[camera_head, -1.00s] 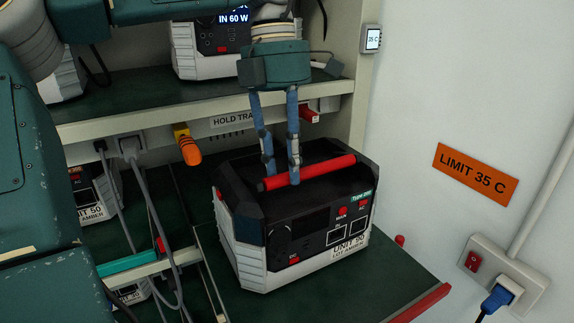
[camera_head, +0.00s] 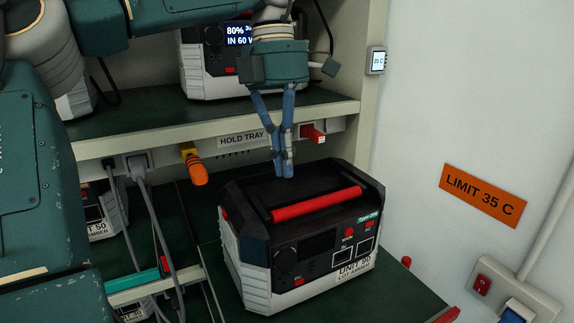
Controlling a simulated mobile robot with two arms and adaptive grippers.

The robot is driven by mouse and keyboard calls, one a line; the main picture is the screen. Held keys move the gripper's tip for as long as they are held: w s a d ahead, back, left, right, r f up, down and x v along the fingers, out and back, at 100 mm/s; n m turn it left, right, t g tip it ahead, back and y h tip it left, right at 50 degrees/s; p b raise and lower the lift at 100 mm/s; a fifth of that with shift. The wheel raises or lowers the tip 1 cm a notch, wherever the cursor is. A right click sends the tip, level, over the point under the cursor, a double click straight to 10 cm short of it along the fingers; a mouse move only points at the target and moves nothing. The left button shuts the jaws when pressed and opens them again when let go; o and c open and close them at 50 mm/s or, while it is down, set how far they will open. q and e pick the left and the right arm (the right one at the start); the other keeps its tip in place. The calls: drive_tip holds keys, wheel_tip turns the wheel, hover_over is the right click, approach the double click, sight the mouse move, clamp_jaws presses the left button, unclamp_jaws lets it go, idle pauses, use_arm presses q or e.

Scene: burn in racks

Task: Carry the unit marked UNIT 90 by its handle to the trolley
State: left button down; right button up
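The unit (camera_head: 300,255) is a black and white box with a red handle (camera_head: 317,204) along its top front. Its front label starts with UNIT and the number is hard to read; a line below reads LOT AMBER. It stands on a dark green tray (camera_head: 395,300). My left gripper (camera_head: 284,174) points down over the unit's top, its blue fingers together with nothing between them. The fingertips are behind the red handle and apart from it in the picture. My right gripper is not in view. No trolley can be made out.
A shelf above, with a HOLD TRAY label (camera_head: 243,138) on its edge, holds another unit (camera_head: 212,65). An orange plug (camera_head: 196,170) and grey cables (camera_head: 150,220) hang at the left. A white wall with a LIMIT 35 C sign (camera_head: 483,195) bounds the right.

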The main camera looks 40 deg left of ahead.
use_arm(q)
drive_tip(key=shift+w+a+r, duration=0.2)
drive_tip(key=shift+a+r, duration=0.05)
drive_tip(key=shift+a, duration=0.25)
drive_tip(key=shift+w+a+r, duration=0.1)
drive_tip(key=shift+w+a, duration=0.25)
drive_tip(key=shift+a, duration=0.45)
drive_tip(key=shift+c, duration=0.8)
unclamp_jaws()
drive_tip(key=shift+r, duration=0.15)
